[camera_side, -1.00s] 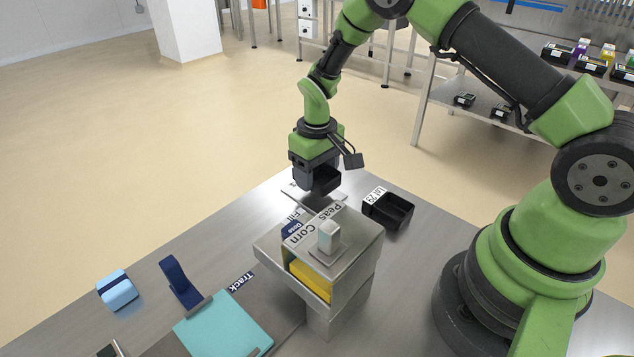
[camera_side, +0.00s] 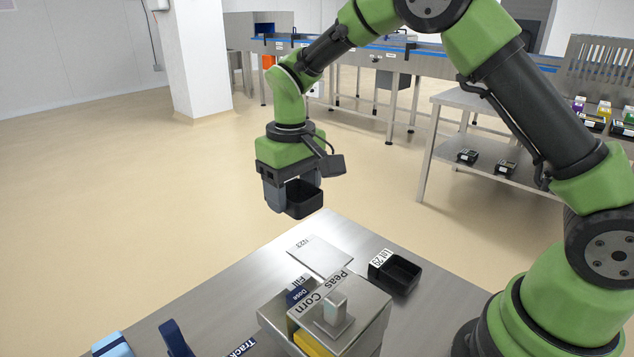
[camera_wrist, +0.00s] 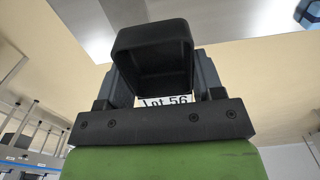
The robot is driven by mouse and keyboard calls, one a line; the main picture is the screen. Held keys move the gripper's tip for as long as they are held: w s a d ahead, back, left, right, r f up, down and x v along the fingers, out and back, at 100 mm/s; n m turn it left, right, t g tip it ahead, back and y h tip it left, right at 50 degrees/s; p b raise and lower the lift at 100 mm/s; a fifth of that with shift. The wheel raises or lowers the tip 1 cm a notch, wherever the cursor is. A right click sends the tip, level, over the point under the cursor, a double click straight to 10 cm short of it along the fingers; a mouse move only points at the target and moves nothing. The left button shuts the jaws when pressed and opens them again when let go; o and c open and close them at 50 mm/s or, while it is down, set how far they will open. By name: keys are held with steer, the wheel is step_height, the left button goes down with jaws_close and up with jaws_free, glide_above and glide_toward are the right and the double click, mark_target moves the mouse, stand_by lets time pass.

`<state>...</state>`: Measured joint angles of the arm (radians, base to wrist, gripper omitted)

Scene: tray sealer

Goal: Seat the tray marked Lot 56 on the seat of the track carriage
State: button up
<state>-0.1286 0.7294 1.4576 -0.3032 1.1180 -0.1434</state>
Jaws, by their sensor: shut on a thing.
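The Lot 56 tray (camera_wrist: 152,62) is a small black open tray; its white label shows at its near edge in the wrist view. My gripper (camera_side: 292,198) is shut on this tray, which also shows in the side view (camera_side: 304,199), held in the air above the far end of the steel table. The tray looks empty inside. The track carriage and its seat cannot be made out in the side view now; only the Track label (camera_side: 241,348) shows at the bottom edge.
A black Lot 29 tray (camera_side: 394,272) stands on the table. Left of it lies a flat pale plate (camera_side: 320,254). The steel dispenser (camera_side: 352,310), labelled Peas and Corn, stands in front. A light blue block (camera_side: 112,345) and a dark blue upright piece (camera_side: 175,339) are at lower left.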

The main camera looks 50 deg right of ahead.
steer(key=s+a, duration=0.5)
steer(key=a, duration=0.7)
steer(key=s+a, duration=0.6)
steer(key=a, duration=0.6)
steer(key=shift+w+d+f, duration=0.1)
steer(key=shift+d+f, duration=0.1)
steer(key=shift+f, duration=3.2)
steer(key=shift+w+d+f, duration=0.1)
steer(key=shift+d+f, duration=0.05)
steer(key=shift+f, duration=3.2)
steer(key=shift+f, duration=0.2)
steer(key=o, duration=1)
steer(key=shift+r, duration=0.1)
